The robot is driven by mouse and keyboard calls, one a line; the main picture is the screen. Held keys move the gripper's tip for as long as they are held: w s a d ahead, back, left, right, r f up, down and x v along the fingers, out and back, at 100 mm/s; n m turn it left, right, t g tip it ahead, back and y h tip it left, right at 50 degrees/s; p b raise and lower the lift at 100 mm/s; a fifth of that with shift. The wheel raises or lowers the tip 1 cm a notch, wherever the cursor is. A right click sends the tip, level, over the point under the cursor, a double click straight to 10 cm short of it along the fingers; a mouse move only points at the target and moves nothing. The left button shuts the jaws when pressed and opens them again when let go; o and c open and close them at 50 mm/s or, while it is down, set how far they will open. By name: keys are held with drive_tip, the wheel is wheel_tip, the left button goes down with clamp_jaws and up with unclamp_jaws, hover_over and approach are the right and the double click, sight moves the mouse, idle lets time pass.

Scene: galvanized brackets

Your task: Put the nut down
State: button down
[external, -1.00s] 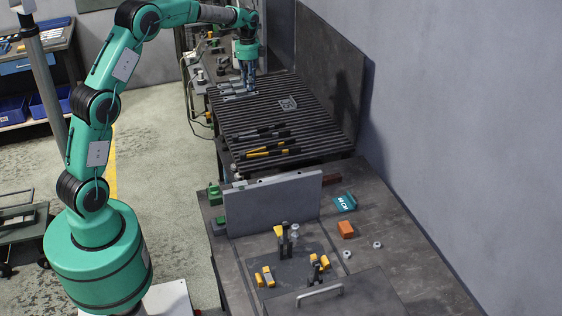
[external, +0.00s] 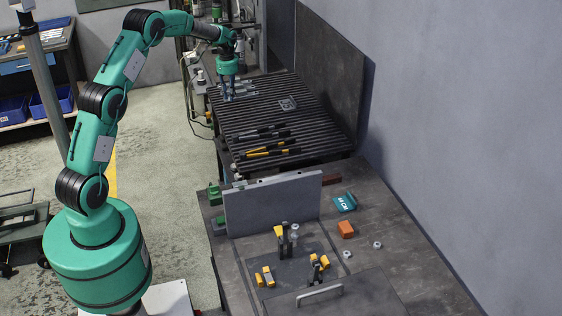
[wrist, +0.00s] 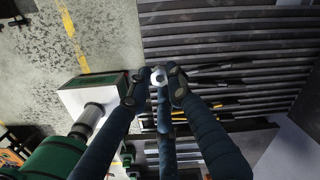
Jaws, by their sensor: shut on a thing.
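Grey brackets (external: 243,88) lie on the far slats, beside my gripper. A small grey piece (external: 288,104) lies farther right. Black and yellow-handled tools (external: 270,150) lie on the near slats. An upright grey plate (external: 272,203) stands on the nearer bench. Slats between are free.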

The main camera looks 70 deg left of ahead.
wheel_tip(320, 180, down, 12)
drive_tip(key=shift+r, duration=0.1)
drive_tip(key=shift+w, duration=0.1)
drive_tip(key=b, duration=0.1)
hover_over(250, 114)
drive_tip(key=shift+d+f, duration=0.2)
drive_tip(key=shift+f, duration=0.55)
idle(0.5)
drive_tip(key=shift+f+b, duration=0.5)
drive_tip(key=shift+f, duration=1.25)
drive_tip(key=shift+f, duration=0.1)
